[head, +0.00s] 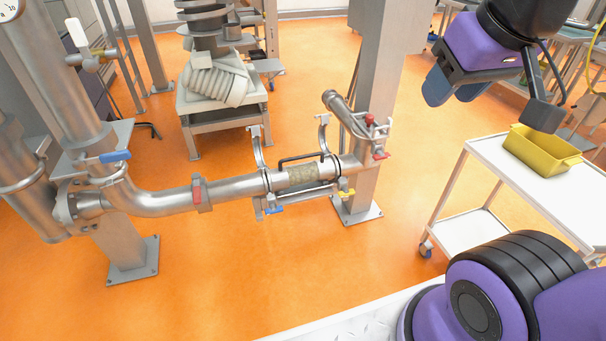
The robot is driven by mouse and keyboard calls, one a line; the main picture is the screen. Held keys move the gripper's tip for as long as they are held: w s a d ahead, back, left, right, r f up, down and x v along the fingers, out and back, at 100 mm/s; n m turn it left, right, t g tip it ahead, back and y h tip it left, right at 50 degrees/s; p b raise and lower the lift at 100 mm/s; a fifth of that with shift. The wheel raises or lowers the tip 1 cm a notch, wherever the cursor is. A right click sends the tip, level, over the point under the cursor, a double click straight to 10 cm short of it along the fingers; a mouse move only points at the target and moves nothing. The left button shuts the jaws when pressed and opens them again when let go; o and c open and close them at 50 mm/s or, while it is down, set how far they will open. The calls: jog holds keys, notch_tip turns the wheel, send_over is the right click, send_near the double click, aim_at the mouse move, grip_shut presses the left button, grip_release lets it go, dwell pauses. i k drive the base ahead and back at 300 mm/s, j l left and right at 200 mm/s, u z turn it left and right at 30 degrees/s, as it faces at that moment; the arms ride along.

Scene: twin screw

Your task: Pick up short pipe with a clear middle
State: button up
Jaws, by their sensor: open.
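The short pipe with a clear middle (295,178) sits in line in the horizontal steel pipe run, near the centre of the head view. Its see-through middle looks beige and speckled, and a dark bar handle (303,157) stands over it. Curved clamp halves, left (257,148) and right (323,135), stand raised at its two ends. My gripper (490,103) is at the upper right, high and well apart from the pipe. Its two fingers are spread with nothing between them.
A white cart (482,150) with a yellow bin (543,150) stands at the right. A steel column (382,100) rises just behind the pipe's right end. Orange floor is clear in front.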

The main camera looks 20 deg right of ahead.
aim_at(282, 178)
jog(key=z, duration=1.8)
jog(key=u, duration=1.7)
jog(key=i+z, duration=0.45)
jog(key=i, duration=0.15)
